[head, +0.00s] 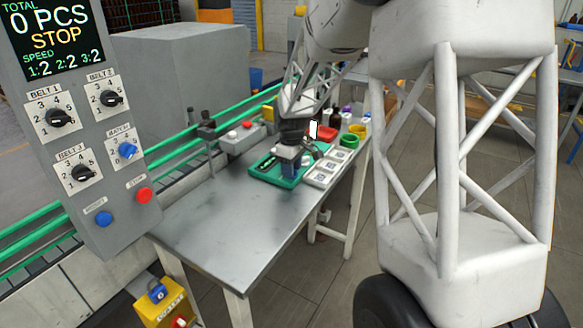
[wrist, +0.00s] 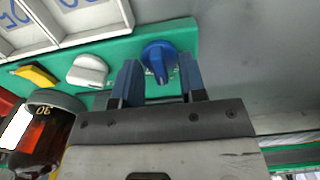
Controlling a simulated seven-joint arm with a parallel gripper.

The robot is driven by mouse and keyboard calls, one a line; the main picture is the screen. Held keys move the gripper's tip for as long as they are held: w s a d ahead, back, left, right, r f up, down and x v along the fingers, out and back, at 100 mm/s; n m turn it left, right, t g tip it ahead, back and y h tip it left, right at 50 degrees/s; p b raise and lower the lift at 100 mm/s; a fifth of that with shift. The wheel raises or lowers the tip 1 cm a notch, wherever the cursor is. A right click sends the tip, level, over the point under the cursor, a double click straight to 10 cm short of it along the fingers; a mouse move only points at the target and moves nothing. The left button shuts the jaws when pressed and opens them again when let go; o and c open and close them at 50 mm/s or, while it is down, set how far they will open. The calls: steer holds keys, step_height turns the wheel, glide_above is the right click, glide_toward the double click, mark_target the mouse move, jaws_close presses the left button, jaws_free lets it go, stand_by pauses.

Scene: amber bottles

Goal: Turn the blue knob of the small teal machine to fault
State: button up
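The small teal machine (head: 262,172) lies on the metal table, partly hidden by my arm. In the wrist view its green-teal body (wrist: 125,50) runs across the picture, and its blue knob (wrist: 158,58) stands near the upper middle, with a raised ridge. My gripper (wrist: 160,62) is open, its two blue fingers on the left and right of the knob, with a visible gap on each side. In the head view my gripper (head: 290,168) is over the machine and hides the knob. I cannot read any knob markings, including fault.
An amber bottle (wrist: 45,140) stands left of my gripper. A white part (wrist: 88,70) and a yellow part (wrist: 36,75) are on the machine. A white compartment tray (head: 322,176) lies beside it. The table's near part (head: 215,220) is clear. A grey control panel (head: 110,215) rises at left.

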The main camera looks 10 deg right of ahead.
steer(key=shift+c, duration=0.3)
jaws_close()
steer(key=shift+m, duration=0.4)
steer(key=m, duration=0.8)
stand_by(0.3)
steer(key=shift+o, duration=0.3)
jaws_free()
